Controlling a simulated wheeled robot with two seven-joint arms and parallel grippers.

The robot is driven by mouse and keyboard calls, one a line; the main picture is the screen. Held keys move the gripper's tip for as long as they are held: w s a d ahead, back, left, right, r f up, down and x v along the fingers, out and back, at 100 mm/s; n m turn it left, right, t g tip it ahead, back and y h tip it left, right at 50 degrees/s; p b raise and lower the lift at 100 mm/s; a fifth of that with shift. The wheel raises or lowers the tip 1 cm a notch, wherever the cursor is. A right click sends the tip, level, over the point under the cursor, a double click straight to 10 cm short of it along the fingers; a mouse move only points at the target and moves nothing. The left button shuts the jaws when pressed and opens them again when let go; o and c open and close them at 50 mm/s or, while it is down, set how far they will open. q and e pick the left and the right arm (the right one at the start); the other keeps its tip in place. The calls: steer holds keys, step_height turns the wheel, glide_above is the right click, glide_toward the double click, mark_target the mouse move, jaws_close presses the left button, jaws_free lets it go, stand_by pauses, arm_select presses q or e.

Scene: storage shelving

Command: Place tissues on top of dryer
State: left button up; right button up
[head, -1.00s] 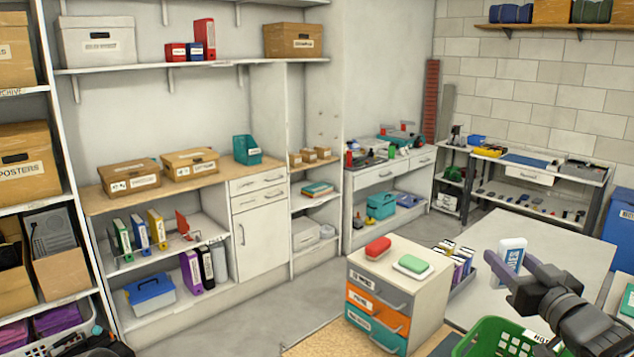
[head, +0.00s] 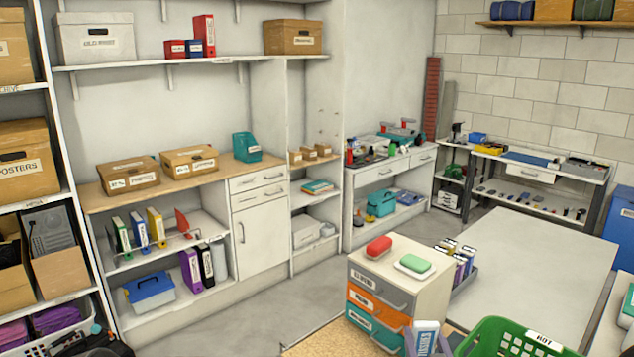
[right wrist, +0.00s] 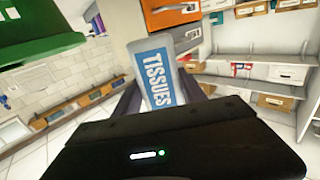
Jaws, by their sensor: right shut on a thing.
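The tissues pack (head: 426,338) is white and blue and shows at the bottom edge of the head view, in front of the drawer cabinet. In the right wrist view the pack (right wrist: 156,78) stands between the fingers with its "TISSUES" label facing the camera. My right gripper (right wrist: 163,92) is shut on it. The small cabinet (head: 432,292) has grey, orange and teal drawers; a red item (head: 379,247) and a green-and-white item (head: 414,265) lie on its top. I cannot make out a dryer by its looks. My left gripper is not in view.
A green basket (head: 520,338) stands right of the pack, close to it. A tray of upright items (head: 459,265) is beside the cabinet. The pale table (head: 545,275) behind is mostly bare. The front of the cabinet top has some free room.

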steer(key=shift+n+y, duration=0.3)
steer(key=shift+y, duration=0.2)
steer(key=a+f, duration=0.3)
steer(key=shift+s+f, duration=0.25)
steer(key=shift+s, duration=0.05)
steer(key=shift+d, duration=0.1)
stand_by(0.3)
